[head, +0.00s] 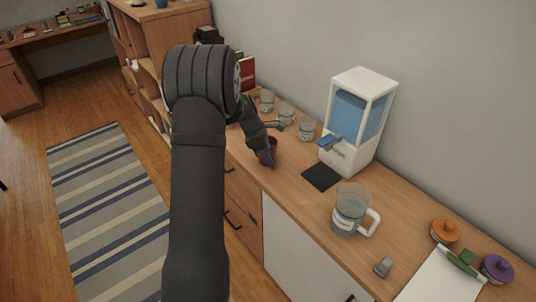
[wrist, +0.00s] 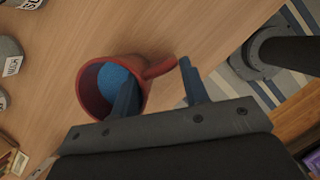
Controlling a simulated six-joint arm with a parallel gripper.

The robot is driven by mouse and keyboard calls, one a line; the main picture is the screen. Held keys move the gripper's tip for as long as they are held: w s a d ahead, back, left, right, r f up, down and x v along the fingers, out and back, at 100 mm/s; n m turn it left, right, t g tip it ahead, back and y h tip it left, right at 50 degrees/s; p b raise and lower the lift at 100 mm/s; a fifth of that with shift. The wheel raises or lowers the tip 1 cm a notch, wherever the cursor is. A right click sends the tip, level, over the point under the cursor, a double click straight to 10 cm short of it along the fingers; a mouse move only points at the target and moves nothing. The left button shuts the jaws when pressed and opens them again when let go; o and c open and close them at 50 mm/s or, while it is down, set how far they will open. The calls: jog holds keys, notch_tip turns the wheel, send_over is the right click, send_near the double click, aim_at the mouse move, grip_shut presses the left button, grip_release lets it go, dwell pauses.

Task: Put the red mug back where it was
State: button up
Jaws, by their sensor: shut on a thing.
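The red mug (head: 272,146) is at the counter's front edge in the head view, partly hidden by my gripper (head: 268,158). In the wrist view the red mug (wrist: 84,96) shows its open mouth with something blue inside, and its handle points right. My gripper (wrist: 158,75) is shut on the mug, with one finger over or in the mouth and the other beyond the handle. I cannot tell whether the mug's base touches the counter.
The wooden counter (head: 300,200) holds a white and blue dispenser (head: 357,120) with a black mat (head: 321,177) before it. Several grey-white jars (head: 307,130) stand behind the mug. A glass pitcher (head: 350,210) stands to the right. Bare counter lies between mug and mat.

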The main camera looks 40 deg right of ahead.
jog(key=shift+f, duration=0.1)
jog(key=o, duration=1.4)
jog(key=shift+c, duration=0.2)
jog(key=v, duration=1.2)
jog(key=x, duration=1.2)
jog(key=shift+r, duration=1.8)
jog(key=shift+f, duration=0.1)
